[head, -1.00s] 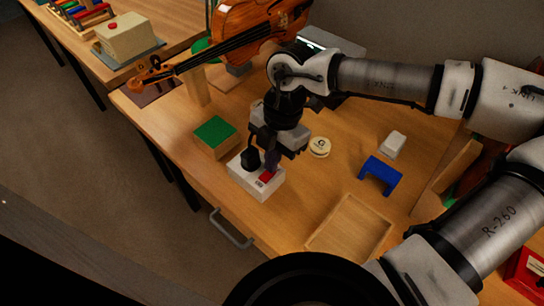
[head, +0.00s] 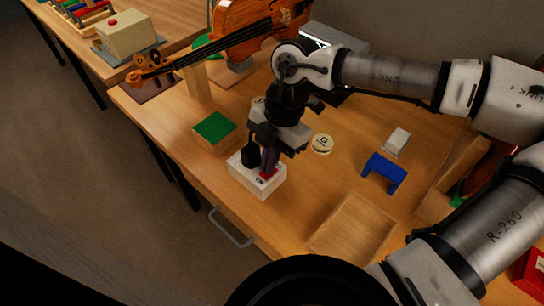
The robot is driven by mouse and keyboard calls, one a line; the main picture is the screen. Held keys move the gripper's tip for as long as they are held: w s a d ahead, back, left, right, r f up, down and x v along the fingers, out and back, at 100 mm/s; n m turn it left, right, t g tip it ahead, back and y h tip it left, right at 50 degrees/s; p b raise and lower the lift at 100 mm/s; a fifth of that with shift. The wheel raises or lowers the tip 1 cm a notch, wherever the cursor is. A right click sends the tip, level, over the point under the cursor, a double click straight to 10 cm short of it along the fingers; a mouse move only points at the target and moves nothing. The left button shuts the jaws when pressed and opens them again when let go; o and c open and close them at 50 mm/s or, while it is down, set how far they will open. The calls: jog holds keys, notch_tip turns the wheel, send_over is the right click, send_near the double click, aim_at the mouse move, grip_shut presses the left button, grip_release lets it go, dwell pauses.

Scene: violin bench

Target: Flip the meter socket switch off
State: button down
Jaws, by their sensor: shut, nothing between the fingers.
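The meter socket is a white box (head: 257,185) near the front left edge of the table. A black plug (head: 249,156) stands in its left part. Its red switch (head: 269,173) shows at the right part, partly hidden by the fingers. My gripper (head: 267,168) points down at the switch, with its dark fingers shut and nothing between them. The fingertips are at or just above the switch; I cannot tell whether they touch it. Which way the switch is tilted is too small to tell.
A green-topped wooden block (head: 215,131) stands left of the socket. A round cream tin (head: 322,144), a blue bridge-shaped piece (head: 384,172), a white block (head: 397,141) and a shallow wooden tray (head: 352,222) lie to the right. A violin (head: 250,35) is held at the back.

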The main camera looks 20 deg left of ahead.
jog(key=shift+r, duration=0.1)
jog(key=shift+w+r, duration=0.1)
jog(key=shift+r, duration=0.2)
jog(key=p+v, duration=0.2)
jog(key=v, duration=0.1)
jog(key=shift+s+a+r, duration=0.15)
jog(key=shift+s, duration=0.05)
jog(key=w+b+v, duration=0.1)
jog(key=b+v, duration=0.1)
jog(key=v, duration=0.8)
jog(key=shift+d+f, duration=0.25)
jog(key=shift+d, duration=0.15)
